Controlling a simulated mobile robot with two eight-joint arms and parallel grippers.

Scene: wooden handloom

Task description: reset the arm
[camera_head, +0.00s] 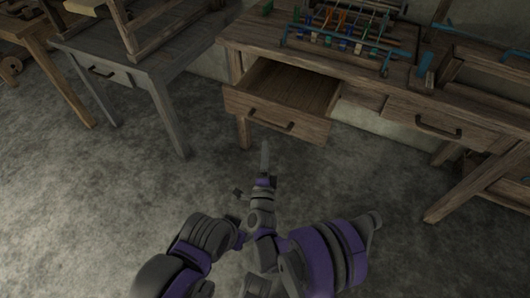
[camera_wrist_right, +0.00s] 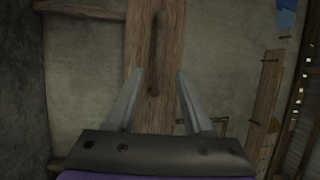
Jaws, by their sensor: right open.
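My right arm reaches forward over the floor in the head view. Its gripper (camera_head: 265,158) points toward the open wooden drawer (camera_head: 262,115) and sits just in front of and below it, apart from it in the picture. In the right wrist view the two grey fingers of this gripper (camera_wrist_right: 156,85) are spread wide with nothing between them. Beyond them is a wooden drawer front (camera_wrist_right: 170,40) with a dark handle (camera_wrist_right: 154,45), seen turned on its side. My left gripper does not show.
The drawer juts from a wooden table (camera_head: 350,75) that carries a small loom frame (camera_head: 345,28) with coloured pieces. A closed drawer (camera_head: 440,125) is at the right. A grey table (camera_head: 135,60) stands at the left. Bare concrete floor (camera_head: 100,200) lies open in front.

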